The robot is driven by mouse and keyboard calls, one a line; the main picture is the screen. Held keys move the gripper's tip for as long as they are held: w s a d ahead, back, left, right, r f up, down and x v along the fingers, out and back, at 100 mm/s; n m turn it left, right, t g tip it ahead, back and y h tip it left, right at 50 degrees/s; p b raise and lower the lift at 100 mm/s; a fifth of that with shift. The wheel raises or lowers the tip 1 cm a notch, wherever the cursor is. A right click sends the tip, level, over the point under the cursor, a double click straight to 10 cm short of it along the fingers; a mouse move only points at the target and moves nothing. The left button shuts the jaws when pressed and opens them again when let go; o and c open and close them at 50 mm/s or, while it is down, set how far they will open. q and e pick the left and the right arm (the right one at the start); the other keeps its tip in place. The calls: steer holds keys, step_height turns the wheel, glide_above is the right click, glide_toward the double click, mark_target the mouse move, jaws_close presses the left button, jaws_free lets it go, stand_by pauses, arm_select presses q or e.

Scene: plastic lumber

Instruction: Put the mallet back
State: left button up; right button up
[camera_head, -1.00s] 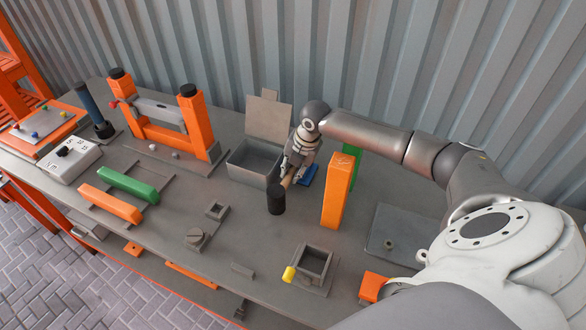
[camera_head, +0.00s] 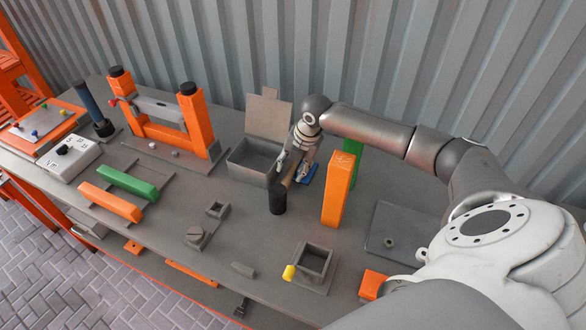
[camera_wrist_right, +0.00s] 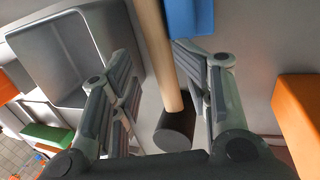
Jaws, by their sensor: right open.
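The mallet has a black cylindrical head (camera_head: 278,199) and a pale wooden handle (camera_wrist_right: 160,55). In the head view its head is near the middle of the bench, in front of the open grey box, with the handle mostly behind my right gripper (camera_head: 287,171). In the right wrist view the handle passes between the two spread fingers of my right gripper (camera_wrist_right: 162,85), with a visible gap at the left finger. The black head (camera_wrist_right: 175,128) shows below, between the fingers. Whether the right finger touches the handle is unclear. My left gripper is not in view.
A grey box (camera_head: 240,170) with a raised lid is left of the gripper. A blue block (camera_head: 308,175) lies beside it. Orange (camera_head: 337,190) and green (camera_head: 356,155) upright blocks stand close on the right.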

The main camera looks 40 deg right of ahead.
steer(key=b+v, duration=0.1)
steer(key=v, duration=1)
steer(key=shift+r, duration=0.15)
